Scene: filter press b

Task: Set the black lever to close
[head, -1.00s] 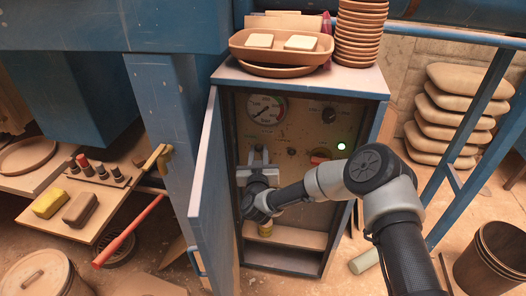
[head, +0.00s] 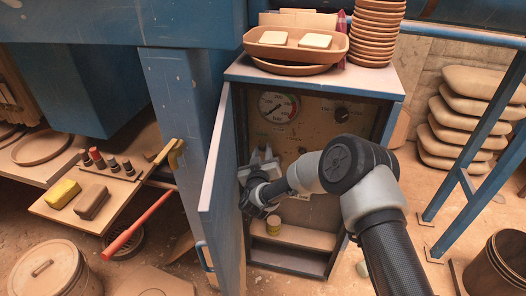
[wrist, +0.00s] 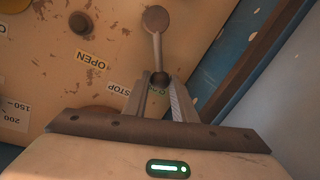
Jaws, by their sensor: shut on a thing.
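The lever shows in the wrist view as a grey metal arm (wrist: 157,45) with a round hub at its upper end. Its dark knob (wrist: 160,79) sits between the fingertips of my gripper (wrist: 163,85), which is shut on it. In the head view my gripper (head: 262,158) is inside the open cabinet, low on the left of the panel. The lever is hard to make out there.
The blue cabinet door (head: 218,175) stands open close to the left of my gripper. A pressure gauge (head: 277,107) and a black dial (head: 341,115) are above. Dishes and stacked bowls (head: 375,35) sit on top.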

